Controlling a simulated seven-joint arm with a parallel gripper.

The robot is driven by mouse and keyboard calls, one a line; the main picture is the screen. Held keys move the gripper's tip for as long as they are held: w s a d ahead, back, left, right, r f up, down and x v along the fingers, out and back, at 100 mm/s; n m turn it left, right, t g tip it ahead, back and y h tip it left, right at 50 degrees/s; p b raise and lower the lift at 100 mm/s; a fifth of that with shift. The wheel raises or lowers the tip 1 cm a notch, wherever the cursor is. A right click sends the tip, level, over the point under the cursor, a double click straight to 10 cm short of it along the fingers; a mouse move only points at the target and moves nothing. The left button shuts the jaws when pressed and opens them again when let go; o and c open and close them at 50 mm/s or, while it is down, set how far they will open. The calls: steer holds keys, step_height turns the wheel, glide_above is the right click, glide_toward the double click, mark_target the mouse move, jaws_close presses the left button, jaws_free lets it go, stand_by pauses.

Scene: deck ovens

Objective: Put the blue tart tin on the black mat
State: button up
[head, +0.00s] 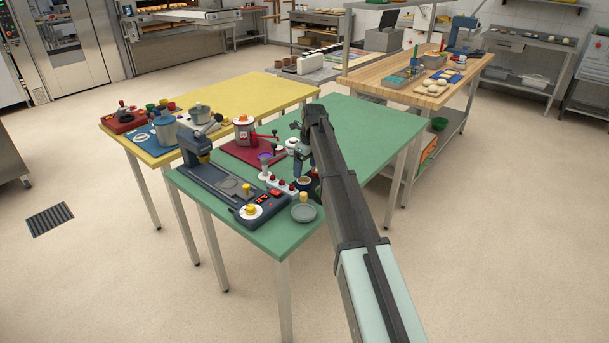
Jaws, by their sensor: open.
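A small round dark blue tin with a tan inside (304,181), which looks like the blue tart tin, sits near the right-front part of the green table. My gripper (313,186) is open and points down close beside it, partly covering it. Whether the fingers touch or straddle the tin is too small to tell. I cannot pick out a black mat for certain; my arm hides part of the green table.
On the green table (375,125), a dark press machine (215,185) stands left of the tin. A grey-green plate (303,212) lies in front, with a red mat (250,150) behind. The table's back right is clear. A yellow table (255,92) adjoins it.

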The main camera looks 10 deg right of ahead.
step_height(320, 180, up, 7)
steer(key=shift+s+d, duration=0.35)
